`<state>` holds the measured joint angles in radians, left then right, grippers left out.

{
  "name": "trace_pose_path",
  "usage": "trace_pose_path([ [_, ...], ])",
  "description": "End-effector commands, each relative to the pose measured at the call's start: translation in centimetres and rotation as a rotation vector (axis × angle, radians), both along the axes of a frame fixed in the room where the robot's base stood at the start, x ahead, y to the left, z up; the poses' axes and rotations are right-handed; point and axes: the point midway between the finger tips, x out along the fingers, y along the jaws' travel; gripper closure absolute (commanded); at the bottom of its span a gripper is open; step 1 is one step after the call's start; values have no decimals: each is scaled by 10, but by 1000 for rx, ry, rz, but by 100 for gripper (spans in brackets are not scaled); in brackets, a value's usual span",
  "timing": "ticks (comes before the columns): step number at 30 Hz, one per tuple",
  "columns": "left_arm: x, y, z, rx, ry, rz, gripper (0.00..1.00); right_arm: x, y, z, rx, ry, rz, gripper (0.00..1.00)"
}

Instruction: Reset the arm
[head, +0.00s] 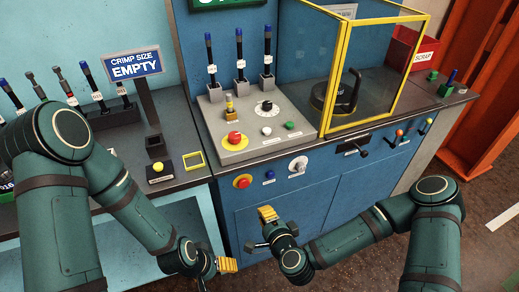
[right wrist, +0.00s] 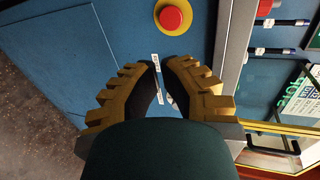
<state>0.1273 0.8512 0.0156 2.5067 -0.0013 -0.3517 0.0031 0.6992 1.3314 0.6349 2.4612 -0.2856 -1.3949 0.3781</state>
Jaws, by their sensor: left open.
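My left gripper (head: 228,265) is at the lower middle of the head view, in front of the cabinet's lower left part. It is open and holds nothing that I can see. My right gripper (head: 268,214) is to the right of it and a little higher, in front of the blue cabinet (head: 340,205). In the right wrist view its two yellow toothed fingers (right wrist: 163,82) stand slightly apart, with blue panel and a small label between them and nothing held. Both arms are bent, with the forearms low in front of the bench.
A red emergency button (head: 242,181) is on the cabinet front near my right gripper. A yellow-framed guard (head: 337,85), a "CRIMP SIZE EMPTY" sign (head: 135,64) and a red scrap bin (head: 410,52) stand on the bench. Floor (head: 385,270) shows at lower right.

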Motion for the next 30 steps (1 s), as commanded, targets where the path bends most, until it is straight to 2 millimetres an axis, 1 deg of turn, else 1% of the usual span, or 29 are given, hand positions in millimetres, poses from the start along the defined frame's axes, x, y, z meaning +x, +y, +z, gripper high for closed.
trace_pose_path([
  [5, 0, 0, 0, 0, 0, 0, 25, -2, 3, -3, -21, 9, 29, 100],
  [7, 0, 0, 0, 0, 0, 0, 25, -9, 9, -11, -73, 32, 96, 100],
  [10, 0, 0, 0, 0, 0, 0, 25, -29, 19, -31, -208, 95, 266, 100],
  [12, 0, 0, 0, 0, 0, 0, 25, -47, 19, -49, -330, 158, 413, 100],
  [14, 0, 0, 0, 0, 0, 0, 25, -63, 13, -63, -434, 218, 534, 100],
  [16, 0, 0, 0, 0, 0, 0, 25, -80, 0, -74, -543, 289, 657, 100],
  [18, 0, 0, 0, 0, 0, 0, 25, -94, -15, -79, -630, 358, 757, 100],
  [21, 0, 0, 0, 0, 0, 0, 25, -109, -35, -81, -713, 442, 861, 100],
  [25, 0, 0, 0, 0, 0, 0, 25, -122, -51, -78, -765, 512, 937, 100],
  [30, 0, 0, 0, 0, 0, 0, 25, -127, -57, -76, -777, 540, 965, 100],
])
